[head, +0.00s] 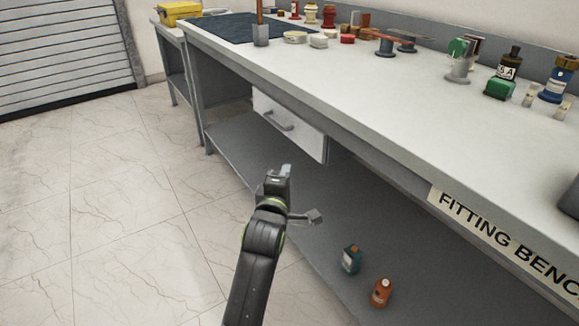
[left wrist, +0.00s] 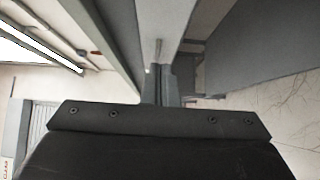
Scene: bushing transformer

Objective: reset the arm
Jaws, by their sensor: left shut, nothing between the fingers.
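My left arm rises from the bottom of the head view. Its gripper (head: 286,170) is in front of the bench, below the drawer in the picture, with its fingers together and nothing in them. In the left wrist view the shut fingers (left wrist: 161,85) point away from the camera, with the grey bench parts beyond them. My right gripper shows in neither view.
The fitting bench (head: 400,125) has a drawer (head: 290,122) and a lower shelf (head: 240,150) with a teal bottle (head: 351,260) and an orange bottle (head: 381,293). Several bottles and small parts stand on top. Tiled floor (head: 100,190) at left is clear.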

